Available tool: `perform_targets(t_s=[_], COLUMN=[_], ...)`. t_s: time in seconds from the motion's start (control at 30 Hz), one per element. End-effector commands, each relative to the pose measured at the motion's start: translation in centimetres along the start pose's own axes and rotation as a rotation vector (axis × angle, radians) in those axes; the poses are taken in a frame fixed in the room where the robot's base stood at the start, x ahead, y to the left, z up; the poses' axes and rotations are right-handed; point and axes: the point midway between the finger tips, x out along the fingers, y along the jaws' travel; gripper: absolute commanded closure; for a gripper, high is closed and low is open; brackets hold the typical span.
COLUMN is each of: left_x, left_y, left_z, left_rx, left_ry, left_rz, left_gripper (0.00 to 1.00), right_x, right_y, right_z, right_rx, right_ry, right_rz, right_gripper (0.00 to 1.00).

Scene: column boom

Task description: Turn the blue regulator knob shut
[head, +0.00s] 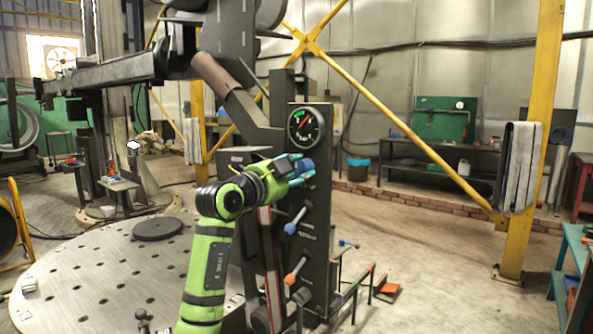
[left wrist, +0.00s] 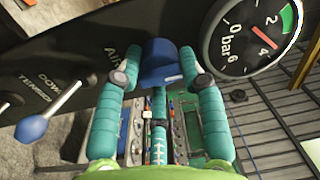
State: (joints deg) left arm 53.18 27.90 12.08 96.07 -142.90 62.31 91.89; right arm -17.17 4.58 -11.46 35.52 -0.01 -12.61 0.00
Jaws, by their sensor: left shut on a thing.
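The blue regulator knob (head: 304,165) is on the upper part of a dark upright panel (head: 318,205), just below a round pressure gauge (head: 304,127). In the left wrist view the knob (left wrist: 160,60) sits between the teal fingers of my left gripper (left wrist: 162,80), one on each side. My left gripper (head: 297,173) is shut on the knob in the head view and partly covers it. In the left wrist view the gauge (left wrist: 250,35) has a red needle that seems to lie between 2 and 4. My right gripper is not in view.
Below the knob, a blue-ball lever (head: 290,229) and an orange-ball lever (head: 290,279) stick out from the panel. A round perforated metal platform (head: 100,275) is at left. A yellow post (head: 540,130) stands at right. The floor between is mostly open.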

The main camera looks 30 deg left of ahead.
Motion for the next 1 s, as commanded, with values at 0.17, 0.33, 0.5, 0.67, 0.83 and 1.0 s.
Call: perform_targets(t_s=[0.17, 0.33, 0.5, 0.67, 0.83, 1.0], left_x=[0.1, 0.1, 0.0, -0.8, -3.6, -7.4], left_y=[0.3, 0.2, 0.1, 0.1, 0.1, 0.1], left_z=[-0.1, -0.1, 0.0, 0.0, 0.0, 0.0], left_rx=[-0.004, -0.002, -0.001, 0.0, 0.003, 0.002], left_ry=[0.003, 0.002, 0.001, 0.001, 0.0, 0.0], left_rz=[0.006, 0.004, 0.003, 0.0, 0.001, 0.002], left_gripper=[0.52, 0.37, 0.37, 0.37, 0.37, 0.37], right_x=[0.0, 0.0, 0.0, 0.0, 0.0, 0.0], right_y=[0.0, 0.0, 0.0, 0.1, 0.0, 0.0], right_z=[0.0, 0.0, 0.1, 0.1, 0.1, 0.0], right_rx=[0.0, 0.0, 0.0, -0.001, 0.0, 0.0], right_ry=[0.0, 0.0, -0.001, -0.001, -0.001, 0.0], right_rz=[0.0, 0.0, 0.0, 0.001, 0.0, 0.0], right_gripper=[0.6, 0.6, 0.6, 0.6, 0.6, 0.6])
